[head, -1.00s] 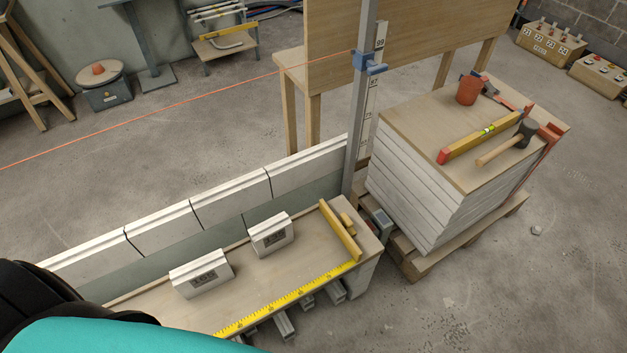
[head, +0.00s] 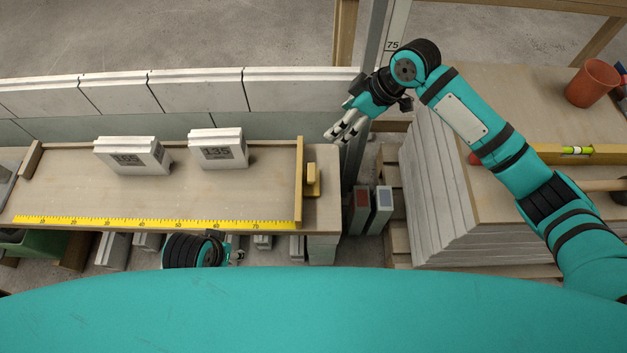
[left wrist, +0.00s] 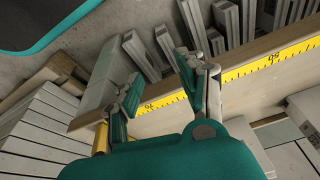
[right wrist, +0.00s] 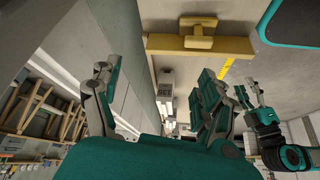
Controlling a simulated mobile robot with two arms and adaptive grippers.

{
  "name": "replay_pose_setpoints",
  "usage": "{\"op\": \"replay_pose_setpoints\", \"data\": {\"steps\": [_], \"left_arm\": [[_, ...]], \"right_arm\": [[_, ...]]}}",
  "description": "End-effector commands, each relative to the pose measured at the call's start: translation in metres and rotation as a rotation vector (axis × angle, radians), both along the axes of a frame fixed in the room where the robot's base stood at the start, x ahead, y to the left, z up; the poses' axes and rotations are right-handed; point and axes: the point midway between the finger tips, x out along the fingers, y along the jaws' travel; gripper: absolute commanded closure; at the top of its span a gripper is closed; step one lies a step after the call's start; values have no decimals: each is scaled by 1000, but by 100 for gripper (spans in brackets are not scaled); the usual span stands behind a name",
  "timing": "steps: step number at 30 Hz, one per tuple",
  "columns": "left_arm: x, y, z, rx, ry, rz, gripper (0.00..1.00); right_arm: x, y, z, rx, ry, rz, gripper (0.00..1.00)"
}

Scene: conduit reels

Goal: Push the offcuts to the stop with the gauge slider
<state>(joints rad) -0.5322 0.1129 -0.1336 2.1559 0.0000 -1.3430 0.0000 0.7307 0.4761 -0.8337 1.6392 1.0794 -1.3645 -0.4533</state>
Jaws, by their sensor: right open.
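Two pale offcuts with dark number labels, a left one (head: 133,155) and a right one (head: 218,147) reading 135, stand apart on the wooden board. The gauge slider (head: 299,182) is a yellow bar with a handle (head: 312,180) across the board's right end, clear of the offcuts. A wooden stop (head: 31,159) sits at the left end. My right gripper (head: 342,133) is open and empty, beyond the slider to the right; the right wrist view shows the slider handle (right wrist: 198,33). My left gripper (left wrist: 150,78) is open and empty near the board's front edge.
A yellow tape scale (head: 150,223) runs along the board's front edge. Pale blocks (head: 200,92) line its back. A metal post (head: 370,60) stands behind my right gripper. A stack of boards (head: 440,190) with a red cup (head: 592,82) is at right.

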Motion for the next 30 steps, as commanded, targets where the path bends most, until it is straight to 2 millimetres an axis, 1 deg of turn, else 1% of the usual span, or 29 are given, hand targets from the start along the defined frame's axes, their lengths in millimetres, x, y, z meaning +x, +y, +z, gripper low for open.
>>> {"op": "replay_pose_setpoints", "data": {"steps": [1,3,6,9,11,14,16,18,24,26,30], "left_arm": [[-1,1,6,0,-14,1,60],[-5,2,22,0,-23,3,60],[-9,3,39,0,-31,4,60],[-12,3,47,-1,-32,4,60],[-13,3,50,0,-35,5,60],[-15,3,53,-1,-38,5,60],[-16,3,54,-1,-41,4,60],[-16,3,48,-1,-39,5,60],[-13,3,37,-4,-53,4,60],[3,-2,41,-19,-126,-2,60],[32,-11,49,-49,-265,-14,60]], "right_arm": [[-12,2,5,-29,-13,89,23],[-29,2,17,-64,-11,189,23],[-46,0,28,-100,-6,281,23],[-55,0,29,-116,-2,321,23],[-56,1,26,-118,1,328,23],[-56,6,13,-119,4,327,23],[-56,12,0,-118,3,327,23],[-56,18,-15,-117,4,326,23],[-56,34,-54,-117,1,324,23],[-56,37,-60,-116,1,324,23],[-56,45,-79,-117,1,322,23]]}}
